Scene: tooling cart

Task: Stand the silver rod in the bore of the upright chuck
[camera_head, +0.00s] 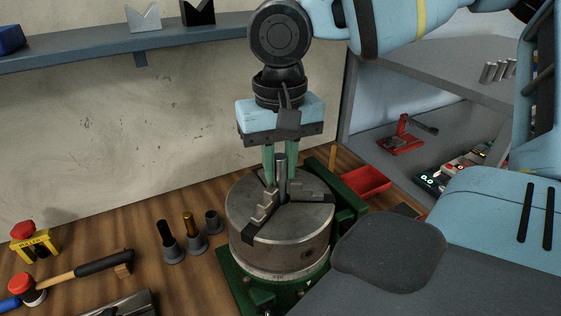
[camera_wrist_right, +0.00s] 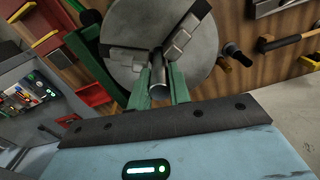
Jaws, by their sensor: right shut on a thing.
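The upright chuck (camera_head: 285,240) is a broad grey steel cylinder on a green base, with stepped jaws on its top face. It also shows in the right wrist view (camera_wrist_right: 198,62). My right gripper (camera_head: 282,180) points down over the chuck, its green fingers shut on the silver rod (camera_head: 281,170). The rod is upright between the fingertips and also shows in the right wrist view (camera_wrist_right: 158,88). Its lower end is at the middle of the jaws. The bore is hidden, so I cannot tell whether the rod's tip is inside it. My left gripper is out of view.
A red bin (camera_head: 364,181) is behind right. A wall shelf (camera_head: 95,57) runs at the upper left.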

